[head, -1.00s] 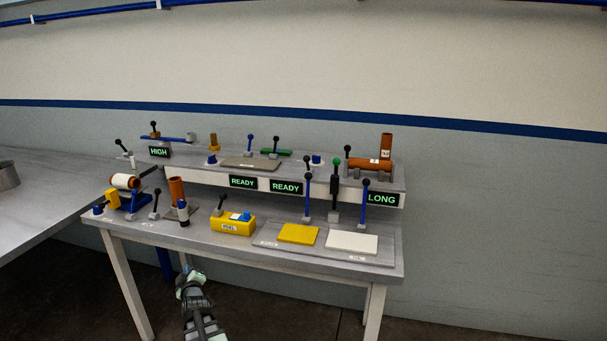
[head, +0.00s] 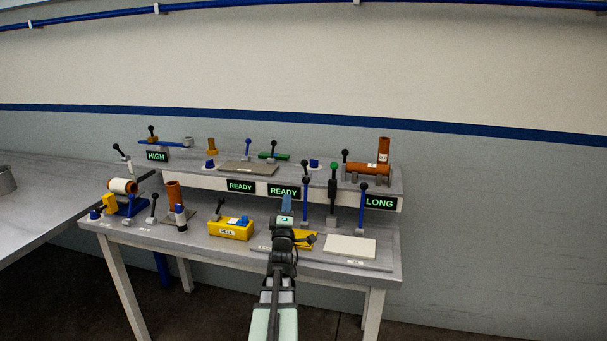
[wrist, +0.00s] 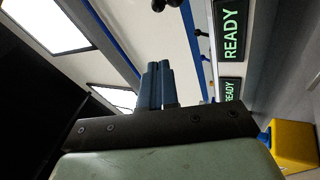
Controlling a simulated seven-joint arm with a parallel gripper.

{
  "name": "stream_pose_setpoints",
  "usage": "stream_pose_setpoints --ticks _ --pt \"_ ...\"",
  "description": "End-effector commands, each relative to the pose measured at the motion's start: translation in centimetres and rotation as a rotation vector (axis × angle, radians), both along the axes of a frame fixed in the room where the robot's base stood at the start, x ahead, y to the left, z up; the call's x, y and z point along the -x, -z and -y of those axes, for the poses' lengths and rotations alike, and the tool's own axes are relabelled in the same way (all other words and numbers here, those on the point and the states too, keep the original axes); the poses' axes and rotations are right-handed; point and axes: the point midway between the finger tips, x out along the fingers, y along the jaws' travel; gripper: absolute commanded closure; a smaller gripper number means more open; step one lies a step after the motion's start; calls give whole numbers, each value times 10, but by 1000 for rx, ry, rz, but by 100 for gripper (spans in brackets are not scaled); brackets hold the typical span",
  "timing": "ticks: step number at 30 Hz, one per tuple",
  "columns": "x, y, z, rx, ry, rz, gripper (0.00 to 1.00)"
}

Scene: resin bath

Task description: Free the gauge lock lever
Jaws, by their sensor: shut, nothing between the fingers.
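My gripper (head: 287,203) is shut and empty, its blue fingers pointing up in front of the right READY display. The closed fingers also show in the wrist view (wrist: 157,85). No readable label marks the gauge lock lever, so I cannot tell which lever it is. A black-knobbed lever (head: 346,163) stands at the left end of an orange pipe piece (head: 370,170) on the upper shelf, above the LONG display (head: 381,203). Nearby are a green-knobbed lever (head: 333,190) and blue levers (head: 363,208) (head: 305,202).
A yellow box (head: 230,229) sits left of my arm, and a white plate (head: 350,246) lies to its right. Several levers and orange parts crowd the left of the bench. The raised shelf's front (head: 330,197) stands behind the gripper. Floor is open before the bench.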

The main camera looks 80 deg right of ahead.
Motion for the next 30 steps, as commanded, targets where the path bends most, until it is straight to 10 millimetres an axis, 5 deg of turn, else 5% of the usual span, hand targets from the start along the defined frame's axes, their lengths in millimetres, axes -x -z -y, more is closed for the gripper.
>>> stream_pose_setpoints --ticks 3,10,23,30 --pt "23 3 5 10 49 -81 100" --pt "44 6 9 16 92 -166 100" --pt "45 7 11 16 96 -176 100" --pt "41 -1 31 16 96 -176 100"
